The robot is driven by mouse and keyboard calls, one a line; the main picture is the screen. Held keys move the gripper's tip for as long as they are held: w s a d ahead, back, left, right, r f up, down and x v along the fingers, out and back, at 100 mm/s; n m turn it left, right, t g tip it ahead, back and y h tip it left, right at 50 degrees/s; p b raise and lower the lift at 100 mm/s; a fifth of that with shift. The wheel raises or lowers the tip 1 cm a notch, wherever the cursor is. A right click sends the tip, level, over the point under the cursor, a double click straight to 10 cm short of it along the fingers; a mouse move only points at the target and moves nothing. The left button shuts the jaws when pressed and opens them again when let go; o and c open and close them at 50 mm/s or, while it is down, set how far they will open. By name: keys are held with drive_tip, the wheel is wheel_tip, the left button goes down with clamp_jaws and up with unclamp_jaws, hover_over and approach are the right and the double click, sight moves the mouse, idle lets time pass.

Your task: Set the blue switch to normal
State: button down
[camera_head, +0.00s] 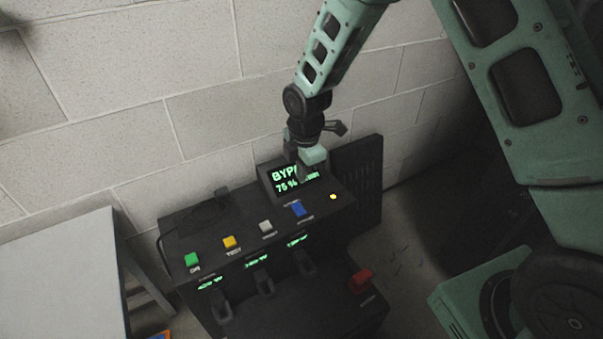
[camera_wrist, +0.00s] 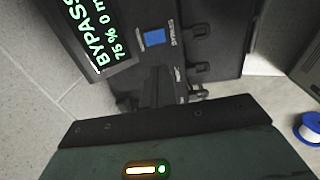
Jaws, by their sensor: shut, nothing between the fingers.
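The blue switch (camera_head: 298,209) sits on the sloped top of a black control console, at the right end of a row of coloured switches. It also shows in the wrist view as a blue square (camera_wrist: 154,37). Small labels beside it are too blurred to read surely. The display (camera_head: 278,189) behind it reads BYPASS and 75 % in green; its end is partly covered by my gripper in the head view. My gripper (camera_head: 304,173) is shut and empty, just above and behind the blue switch, in front of the display. I cannot see contact with the switch.
Green (camera_head: 192,260), yellow (camera_head: 230,242) and white (camera_head: 266,227) switches stand left of the blue one. Black levers and a red switch (camera_head: 361,280) are on the lower front. A small yellow light (camera_head: 333,197) glows at right. A grey table (camera_head: 60,270) stands left; a block wall is behind.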

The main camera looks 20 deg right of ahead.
sight(297, 206)
drive_tip(key=w+b, duration=0.1)
drive_tip(key=b, duration=0.4)
drive_tip(key=shift+w+d+r+t, duration=0.1)
drive_tip(key=shift+w+t, duration=0.15)
drive_tip(key=shift+t, duration=0.05)
drive_tip(key=f+b, duration=0.1)
drive_tip(key=f, duration=0.3)
drive_tip(key=w+f+b, duration=0.1)
drive_tip(key=f+b, duration=0.1)
drive_tip(key=f, duration=0.3)
drive_tip(key=w+f+b, duration=0.1)
drive_tip(key=f+b, duration=0.1)
drive_tip(key=f, duration=0.3)
drive_tip(key=shift+a, duration=0.2)
